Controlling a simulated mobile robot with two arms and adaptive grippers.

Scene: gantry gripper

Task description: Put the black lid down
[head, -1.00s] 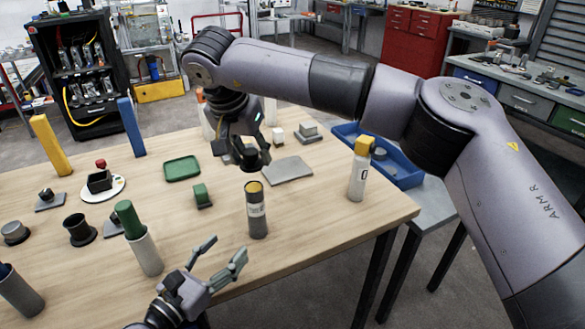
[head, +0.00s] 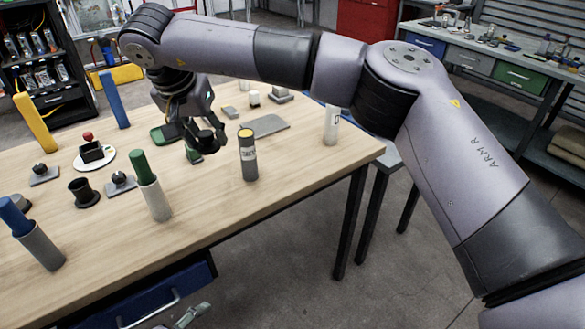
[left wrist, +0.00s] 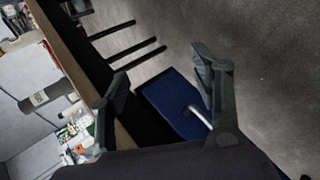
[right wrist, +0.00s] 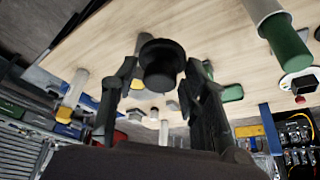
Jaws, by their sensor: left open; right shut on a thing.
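The black lid (head: 207,141) is held by my right gripper (head: 198,128), above the middle of the table, in front of the green tray and left of the dark yellow-topped canister. In the right wrist view the round lid (right wrist: 161,62) sits between the two fingers, clear of the tabletop. My left gripper shows only partly at the bottom of the head view, beyond the table's front edge. In the left wrist view my left gripper (left wrist: 152,78) has its fingers wide apart with nothing between them.
The yellow-topped canister (head: 248,158) stands close to the lid. A green block (head: 194,156) is just below it, partly hidden. The green tray (head: 160,136) and grey plate (head: 264,125) lie behind. A green-topped white cylinder (head: 154,195) stands front left. Bare wood (head: 215,200) lies in front.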

